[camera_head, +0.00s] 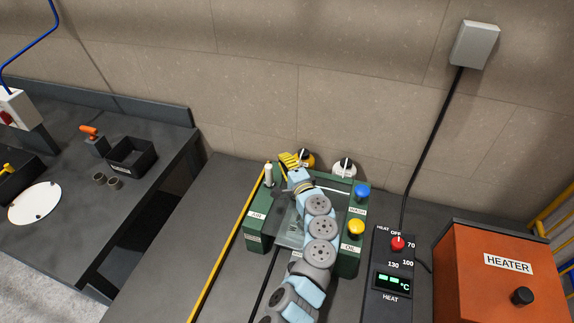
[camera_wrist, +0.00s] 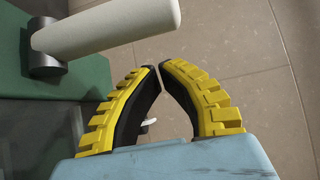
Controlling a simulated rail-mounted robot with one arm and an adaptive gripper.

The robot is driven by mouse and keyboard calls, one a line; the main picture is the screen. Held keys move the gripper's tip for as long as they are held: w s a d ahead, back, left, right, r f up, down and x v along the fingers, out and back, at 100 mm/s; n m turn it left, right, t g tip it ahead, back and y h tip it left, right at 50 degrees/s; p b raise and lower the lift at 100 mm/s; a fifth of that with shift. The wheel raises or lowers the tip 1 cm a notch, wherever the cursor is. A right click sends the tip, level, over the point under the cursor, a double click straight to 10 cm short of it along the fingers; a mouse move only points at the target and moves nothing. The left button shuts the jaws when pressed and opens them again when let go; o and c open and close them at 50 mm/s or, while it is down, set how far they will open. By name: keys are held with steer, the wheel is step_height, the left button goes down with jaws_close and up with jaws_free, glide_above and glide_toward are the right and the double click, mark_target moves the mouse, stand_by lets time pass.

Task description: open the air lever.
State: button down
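The air lever (camera_head: 268,174) is a pale upright cylinder on the left of the green press box (camera_head: 256,214), by the label AIR. In the wrist view the lever (camera_wrist: 105,27) shows as a cream cylinder with a dark metal base at the upper left. My gripper (camera_head: 288,157) is at the back of the box, just right of the lever in the head view. In the wrist view its yellow-and-black fingers (camera_wrist: 158,68) arch together, tips almost meeting. They hold nothing and appear apart from the lever. My arm hides the middle of the box.
Blue (camera_head: 362,192) and yellow (camera_head: 355,228) buttons are on the box's right. The heat control (camera_head: 391,260) and orange heater (camera_head: 500,270) stand further right. The wall is close behind.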

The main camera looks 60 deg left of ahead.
mark_target(269, 176)
steer(key=shift+a+r, duration=0.1)
steer(key=shift+a, duration=0.2)
steer(key=shift+s+d+p, duration=0.25)
steer(key=shift+s+d, duration=0.3)
steer(key=shift+s, duration=0.25)
steer(key=shift+s+d+p, duration=0.25)
steer(key=shift+s+d, duration=0.3)
steer(key=shift+s, duration=0.25)
steer(key=shift+d+f+b, duration=0.15)
steer(key=shift+f+b, duration=0.05)
steer(key=shift+b, duration=0.45)
steer(key=shift+s+r+n, duration=0.1)
steer(key=shift+n, duration=0.2)
